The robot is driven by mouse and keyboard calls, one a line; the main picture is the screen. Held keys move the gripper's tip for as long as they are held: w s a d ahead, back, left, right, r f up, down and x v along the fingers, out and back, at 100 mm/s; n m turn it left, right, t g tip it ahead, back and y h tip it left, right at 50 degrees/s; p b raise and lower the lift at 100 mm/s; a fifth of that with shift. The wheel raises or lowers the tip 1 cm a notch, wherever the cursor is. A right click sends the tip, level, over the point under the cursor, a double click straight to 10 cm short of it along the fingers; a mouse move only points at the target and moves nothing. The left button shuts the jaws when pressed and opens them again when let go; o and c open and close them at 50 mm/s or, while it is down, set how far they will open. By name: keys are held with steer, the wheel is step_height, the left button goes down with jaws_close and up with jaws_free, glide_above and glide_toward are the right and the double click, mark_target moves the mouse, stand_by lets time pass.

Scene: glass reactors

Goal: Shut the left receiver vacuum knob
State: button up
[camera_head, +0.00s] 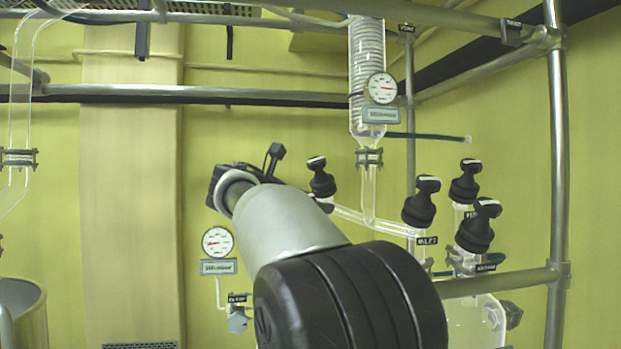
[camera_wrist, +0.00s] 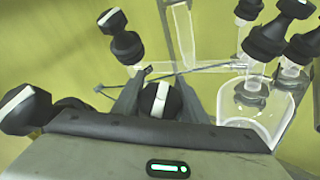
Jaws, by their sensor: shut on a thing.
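In the wrist view a black knob with a white stripe on its top (camera_wrist: 161,101) sits between the two dark fingers of my gripper (camera_wrist: 160,92). The gripper is shut on it. The stripe runs nearly up and down in that picture, slightly tilted. The knob's label and lower fitting are hidden, so I cannot read which valve it is. In the head view my arm covers this knob, and the fingertips do not show.
Another black knob (camera_wrist: 121,40) stands above left of the gripper and one (camera_wrist: 27,109) at the far left. Several more knobs, including one (camera_head: 420,202) in the head view, crowd the right. A clear glass vessel (camera_wrist: 268,124) is close right. Metal rails (camera_head: 558,150) frame the setup.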

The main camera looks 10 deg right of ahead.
steer(key=m+g+p, duration=0.1)
steer(key=p, duration=0.2)
steer(key=m+g+p, duration=0.1)
steer(key=p, duration=0.2)
steer(key=r+m+g+h+p, duration=0.1)
steer(key=p, duration=0.2)
steer(key=shift+s+d+m+g, duration=0.2)
steer(key=shift+s+m+g, duration=0.15)
steer(key=shift+m+g, duration=0.05)
steer(key=shift+s+d+f+m+g+y+p, duration=0.15)
steer(key=shift+s+f+m+g+p, duration=0.2)
steer(key=shift+m+g+p, duration=1.15)
steer(key=shift+s+a+f+m+g+y+p, duration=0.2)
steer(key=shift+f+m+g+p, duration=0.45)
steer(key=shift+p, duration=1.5)
steer(key=shift+s+d+f+m+g+y+p, duration=0.2)
steer(key=shift+s+m+g+p, duration=0.15)
steer(key=shift+m+g+p, duration=1.25)
steer(key=shift+f+n, duration=0.1)
steer(key=shift+n, duration=0.15)
steer(key=o, duration=1.1)
steer(key=shift+c, duration=0.2)
steer(key=shift+t, duration=0.25)
